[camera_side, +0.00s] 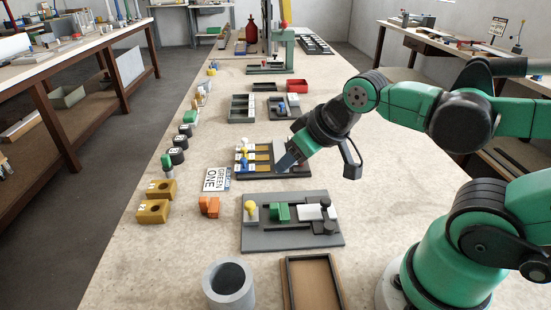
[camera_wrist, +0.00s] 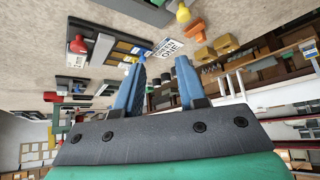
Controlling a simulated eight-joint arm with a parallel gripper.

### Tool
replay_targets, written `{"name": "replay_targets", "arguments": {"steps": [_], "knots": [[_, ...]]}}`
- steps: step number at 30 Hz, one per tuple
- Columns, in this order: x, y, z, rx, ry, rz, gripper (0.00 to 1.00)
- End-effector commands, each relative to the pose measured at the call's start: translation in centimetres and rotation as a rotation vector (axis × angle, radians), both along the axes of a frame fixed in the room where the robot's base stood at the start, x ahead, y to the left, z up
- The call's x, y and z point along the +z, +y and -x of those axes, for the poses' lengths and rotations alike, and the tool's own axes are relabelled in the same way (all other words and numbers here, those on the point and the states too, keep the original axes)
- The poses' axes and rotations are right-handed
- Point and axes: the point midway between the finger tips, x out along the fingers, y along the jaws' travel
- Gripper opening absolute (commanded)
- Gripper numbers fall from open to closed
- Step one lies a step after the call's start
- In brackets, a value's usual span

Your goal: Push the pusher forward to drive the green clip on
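A grey fixture plate (camera_side: 290,240) lies on the bench in the side view. On it the green clip (camera_side: 280,212) sits between a yellow-knobbed white block (camera_side: 252,214) on the left and a white pusher block (camera_side: 311,212) with black knobs on the right. The pusher appears close to the clip; I cannot tell if they touch. My gripper (camera_side: 284,165) is behind the plate, above the right part of a dark tray (camera_side: 265,175) with yellow strips. In the wrist view my two blue fingers (camera_wrist: 160,64) stand apart with nothing visible between them.
A "GREEN ONE" card (camera_side: 217,179), an orange block (camera_side: 209,205) and two yellow-brown holed blocks (camera_side: 154,211) lie left. A grey cylinder (camera_side: 229,283) and a wooden tray (camera_side: 289,290) stand in front. Bins (camera_side: 243,108) sit farther back.

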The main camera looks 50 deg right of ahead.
Motion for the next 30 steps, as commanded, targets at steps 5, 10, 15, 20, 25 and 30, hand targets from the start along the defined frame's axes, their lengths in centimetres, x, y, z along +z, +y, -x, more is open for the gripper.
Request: {"name": "replay_targets", "arguments": {"steps": [5, 10, 15, 20, 25, 30], "knots": [[0.2, 0.2, -0.3, 0.012, 0.011, 0.002, 0.0], [1.2, 1.2, -2.6, 0.088, 0.082, 0.014, 0.0], [1.4, 2.9, -5.8, 0.2, 0.177, 0.03, 0.0], [0.8, 4.1, -8.0, 0.28, 0.241, 0.039, 0.0], [0.3, 4.6, -8.8, 0.312, 0.266, 0.041, 0.0], [-1.2, 4.8, -9.4, 0.313, 0.267, 0.042, 0.0]]}}
